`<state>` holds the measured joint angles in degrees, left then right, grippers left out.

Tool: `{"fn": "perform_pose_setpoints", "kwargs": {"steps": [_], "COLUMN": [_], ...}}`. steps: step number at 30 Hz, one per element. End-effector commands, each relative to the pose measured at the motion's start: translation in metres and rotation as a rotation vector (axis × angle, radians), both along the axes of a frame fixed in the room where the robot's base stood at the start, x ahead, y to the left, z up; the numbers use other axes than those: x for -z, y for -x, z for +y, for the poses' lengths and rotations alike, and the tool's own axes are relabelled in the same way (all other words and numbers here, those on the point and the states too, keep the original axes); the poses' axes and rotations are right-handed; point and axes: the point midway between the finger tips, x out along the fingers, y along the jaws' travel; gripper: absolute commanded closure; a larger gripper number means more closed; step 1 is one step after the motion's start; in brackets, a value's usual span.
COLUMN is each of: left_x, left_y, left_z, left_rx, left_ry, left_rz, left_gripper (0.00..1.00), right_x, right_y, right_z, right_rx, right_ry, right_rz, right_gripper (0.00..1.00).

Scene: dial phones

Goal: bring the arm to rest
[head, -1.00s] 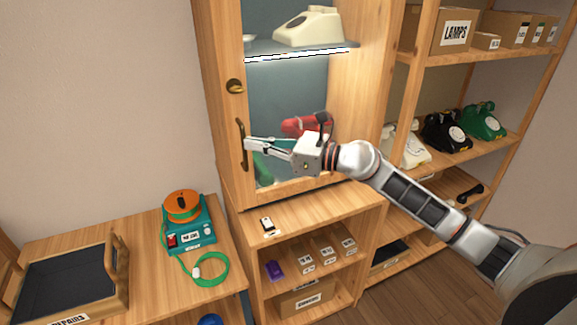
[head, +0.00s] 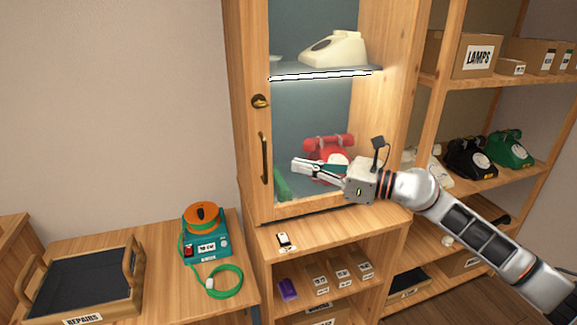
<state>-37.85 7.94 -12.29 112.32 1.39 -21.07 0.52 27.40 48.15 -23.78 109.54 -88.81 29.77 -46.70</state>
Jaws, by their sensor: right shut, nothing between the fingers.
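My right gripper (head: 298,165) is shut and empty. It is in front of the lower part of the wooden cabinet (head: 244,110), to the right of the cabinet's brass door handle (head: 264,158) and apart from it. My right arm reaches in from the lower right. A red dial phone (head: 329,142) stands in the lower part of the cabinet behind the gripper, which partly hides it. A green object (head: 281,184) shows low on the left inside. A cream dial phone (head: 333,48) sits on the lit upper shelf. My left gripper is out of view.
An open shelf unit (head: 470,92) with labelled boxes, a black phone (head: 470,158) and a green phone (head: 506,148) stands at right. A low bench holds the repairs tray (head: 80,285) and a teal device (head: 206,245) with a green cable.

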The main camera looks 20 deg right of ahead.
Motion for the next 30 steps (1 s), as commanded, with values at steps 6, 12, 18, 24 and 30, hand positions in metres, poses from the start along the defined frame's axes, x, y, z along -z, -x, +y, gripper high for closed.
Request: {"fn": "perform_pose_setpoints", "kwargs": {"steps": [6,12,18,24,30], "left_x": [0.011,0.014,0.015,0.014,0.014], "left_y": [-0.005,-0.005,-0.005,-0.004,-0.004], "left_z": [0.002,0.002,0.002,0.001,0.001], "left_rx": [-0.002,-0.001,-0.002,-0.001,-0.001], "left_ry": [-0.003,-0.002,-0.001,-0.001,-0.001], "left_rz": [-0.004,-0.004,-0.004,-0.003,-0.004], "left_gripper": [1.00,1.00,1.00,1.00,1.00], "right_x": [0.005,0.003,0.002,0.034,0.125], "right_y": [0.034,0.047,0.051,0.056,0.069], "right_z": [-0.024,-0.034,-0.035,-0.023,-0.022], "right_rx": [0.000,0.000,-0.002,0.007,0.124], "right_ry": [0.004,0.001,-0.004,-0.272,-0.925], "right_rz": [0.005,0.003,0.006,0.189,0.652], "right_gripper": [1.00,1.00,1.00,1.00,1.00]}}
